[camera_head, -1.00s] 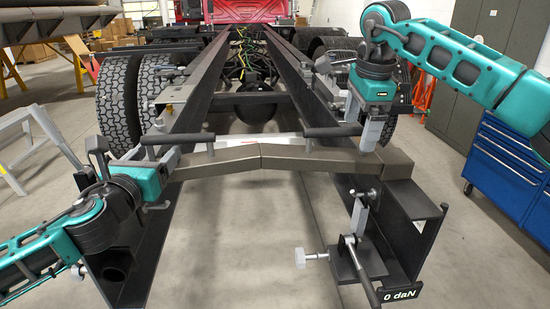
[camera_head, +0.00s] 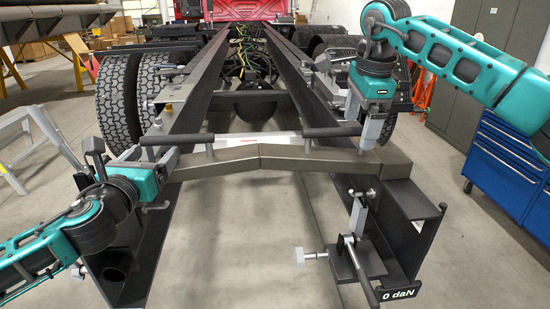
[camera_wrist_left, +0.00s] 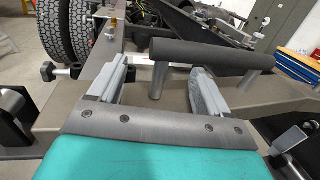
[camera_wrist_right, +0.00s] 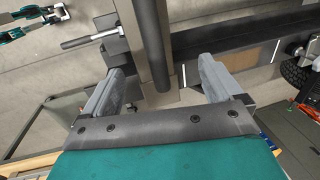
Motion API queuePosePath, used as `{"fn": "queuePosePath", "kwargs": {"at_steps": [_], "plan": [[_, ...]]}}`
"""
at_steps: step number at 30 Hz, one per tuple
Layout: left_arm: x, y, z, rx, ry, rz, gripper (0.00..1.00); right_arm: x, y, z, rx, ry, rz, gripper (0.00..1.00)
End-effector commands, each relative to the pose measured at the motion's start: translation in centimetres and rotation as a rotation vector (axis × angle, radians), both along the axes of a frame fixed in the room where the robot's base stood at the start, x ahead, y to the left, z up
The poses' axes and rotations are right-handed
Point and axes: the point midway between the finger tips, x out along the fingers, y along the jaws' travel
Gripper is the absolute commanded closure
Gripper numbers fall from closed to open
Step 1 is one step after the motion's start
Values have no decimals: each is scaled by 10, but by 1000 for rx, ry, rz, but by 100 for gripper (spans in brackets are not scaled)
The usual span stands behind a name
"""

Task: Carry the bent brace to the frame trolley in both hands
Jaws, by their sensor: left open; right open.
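The bent brace (camera_head: 230,164) is a dark brown bar with a slight bend, lying across the two long frame rails. It has a black left handle (camera_head: 178,139) and a black right handle (camera_head: 333,132) on short posts. My left gripper (camera_head: 155,135) is open at the left handle; in the left wrist view (camera_wrist_left: 160,75) a handle post stands between its fingers. My right gripper (camera_head: 365,120) is open at the outer end of the right handle; in the right wrist view (camera_wrist_right: 160,75) that handle runs between its fingers. I cannot make out the frame trolley.
A clamp with a lever (camera_head: 352,250) hangs on the right rail end, beside a plate reading "0 daN" (camera_head: 400,293). Truck tyres (camera_head: 120,100) stand at the left, a grey stand (camera_head: 35,140) further left. A blue drawer cabinet (camera_head: 510,165) is at the right. Floor shows between the rails.

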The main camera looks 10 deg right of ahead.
Motion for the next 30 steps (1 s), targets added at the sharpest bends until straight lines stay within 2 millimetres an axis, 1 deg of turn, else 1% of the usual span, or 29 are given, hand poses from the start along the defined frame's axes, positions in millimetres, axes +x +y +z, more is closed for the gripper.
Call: {"fn": "queuePosePath", "kwargs": {"at_steps": [1,12,22,30], "plan": [[-2,-2,-13,10,25,-2,21,0,0,1,0,0,0,7],[-2,-10,-13,9,25,-5,21,0,0,6,0,0,0,7],[-3,-11,-13,7,24,-8,21,0,0,5,0,0,0,7],[-17,-9,-13,6,24,-10,21,0,0,5,0,0,0,7]]}}
